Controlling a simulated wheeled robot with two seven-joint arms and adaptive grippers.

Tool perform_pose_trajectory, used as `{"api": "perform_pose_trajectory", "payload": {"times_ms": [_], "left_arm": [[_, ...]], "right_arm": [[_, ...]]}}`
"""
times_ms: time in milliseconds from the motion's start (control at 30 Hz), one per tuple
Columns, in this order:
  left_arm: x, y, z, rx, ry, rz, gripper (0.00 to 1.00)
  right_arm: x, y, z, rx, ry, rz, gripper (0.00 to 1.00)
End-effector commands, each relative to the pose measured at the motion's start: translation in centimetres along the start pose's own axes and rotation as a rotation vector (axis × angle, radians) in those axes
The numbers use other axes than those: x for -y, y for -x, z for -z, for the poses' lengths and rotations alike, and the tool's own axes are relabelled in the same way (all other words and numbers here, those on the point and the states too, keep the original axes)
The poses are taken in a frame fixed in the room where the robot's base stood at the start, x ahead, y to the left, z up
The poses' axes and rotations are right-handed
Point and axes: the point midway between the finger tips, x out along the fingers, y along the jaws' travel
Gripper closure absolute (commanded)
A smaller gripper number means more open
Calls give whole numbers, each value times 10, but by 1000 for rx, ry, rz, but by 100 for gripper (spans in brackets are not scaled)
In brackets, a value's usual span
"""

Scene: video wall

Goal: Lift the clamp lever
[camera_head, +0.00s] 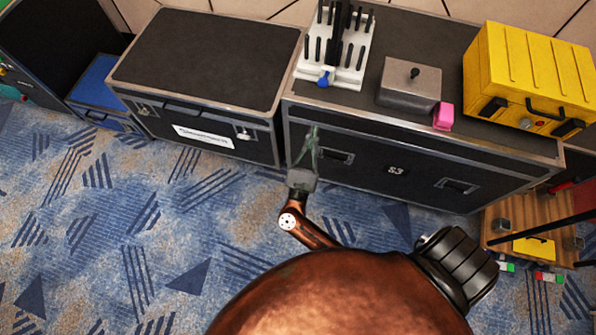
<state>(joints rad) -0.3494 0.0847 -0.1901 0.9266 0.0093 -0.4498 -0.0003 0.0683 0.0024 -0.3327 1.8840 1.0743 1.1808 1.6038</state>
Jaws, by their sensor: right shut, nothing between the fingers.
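A white rack-like fixture (345,70) with several black upright pegs stands on top of the black case (360,105) at the top centre. A small blue part (323,78) sits at its front left; it may be the clamp lever, but I cannot tell for sure. My right gripper (312,132) is shut and empty. In the picture it shows against the front left of the black case, below the blue part and apart from it. My left gripper is not in view.
A grey box with a black knob (408,92), a pink block (443,117) and a yellow case (535,75) stand to the right on the black case. Another dark case (205,55) stands to the left. A wooden box (525,215) is at lower right. Patterned carpet (150,240) is open at lower left.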

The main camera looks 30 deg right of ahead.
Motion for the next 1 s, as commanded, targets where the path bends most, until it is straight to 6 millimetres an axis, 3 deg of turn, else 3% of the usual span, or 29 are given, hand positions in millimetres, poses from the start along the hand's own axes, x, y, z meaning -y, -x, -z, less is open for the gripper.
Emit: {"api": "perform_pose_trajectory", "payload": {"times_ms": [67,200,433,733,1000], "left_arm": [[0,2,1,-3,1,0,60],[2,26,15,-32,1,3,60],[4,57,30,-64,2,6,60],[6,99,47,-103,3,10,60],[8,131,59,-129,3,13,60]], "right_arm": [[0,16,0,-2,1,-1,100],[-15,13,-10,42,186,-111,100],[-37,25,-2,108,502,-300,100],[-53,57,28,206,909,-557,100],[-50,95,64,299,1216,-777,100]]}}
